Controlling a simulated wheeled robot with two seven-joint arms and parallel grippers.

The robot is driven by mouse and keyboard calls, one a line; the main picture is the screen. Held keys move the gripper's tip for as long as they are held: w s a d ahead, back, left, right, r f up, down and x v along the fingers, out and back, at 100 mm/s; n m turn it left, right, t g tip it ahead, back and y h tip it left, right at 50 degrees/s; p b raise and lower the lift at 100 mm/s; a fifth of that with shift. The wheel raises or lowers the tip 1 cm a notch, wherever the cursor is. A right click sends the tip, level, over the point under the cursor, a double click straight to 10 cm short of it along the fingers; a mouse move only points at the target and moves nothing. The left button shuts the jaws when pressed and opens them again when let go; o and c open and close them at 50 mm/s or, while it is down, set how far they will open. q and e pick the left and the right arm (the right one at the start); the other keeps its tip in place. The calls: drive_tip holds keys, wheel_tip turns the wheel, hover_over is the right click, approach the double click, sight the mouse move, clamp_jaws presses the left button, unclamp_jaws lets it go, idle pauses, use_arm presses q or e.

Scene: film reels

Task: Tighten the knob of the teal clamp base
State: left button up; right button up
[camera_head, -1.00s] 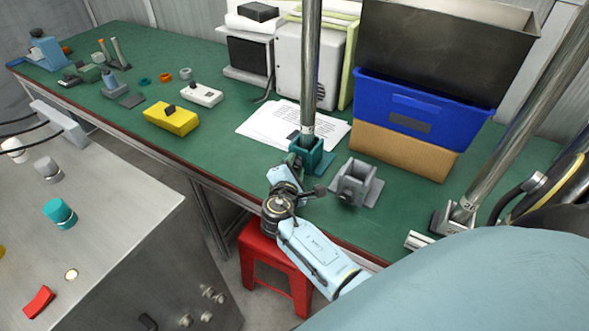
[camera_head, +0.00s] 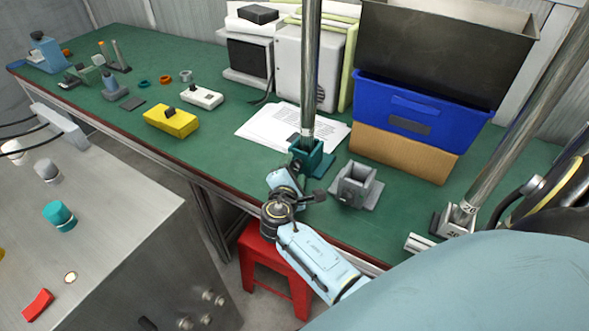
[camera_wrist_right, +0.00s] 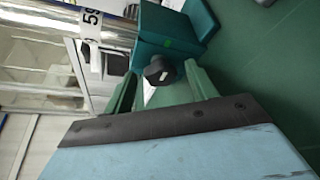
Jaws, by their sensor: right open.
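The teal clamp base (camera_head: 318,160) stands on the green bench with a tall metal pole (camera_head: 311,70) upright in it. In the right wrist view the teal base (camera_wrist_right: 172,35) has a black round knob (camera_wrist_right: 160,70) with a pale mark on its face. My right gripper (camera_head: 294,164) is at the front of the base. In the wrist view its two green fingers (camera_wrist_right: 160,78) are apart, one on each side of the knob. I cannot tell whether they touch it. In the head view the fingers and arm hide the knob. My left gripper is not in view.
A grey clamp base (camera_head: 356,187) stands close to the right of the teal one. Paper sheets (camera_head: 270,125) lie behind it, and a blue crate (camera_head: 425,112) sits on a cardboard box at the right. A red stool (camera_head: 262,267) is below the bench edge.

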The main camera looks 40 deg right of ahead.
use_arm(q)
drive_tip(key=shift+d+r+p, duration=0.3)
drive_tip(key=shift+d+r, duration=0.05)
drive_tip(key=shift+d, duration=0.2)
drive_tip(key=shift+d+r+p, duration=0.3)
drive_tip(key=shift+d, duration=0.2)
use_arm(e)
drive_tip(key=v, duration=1.3)
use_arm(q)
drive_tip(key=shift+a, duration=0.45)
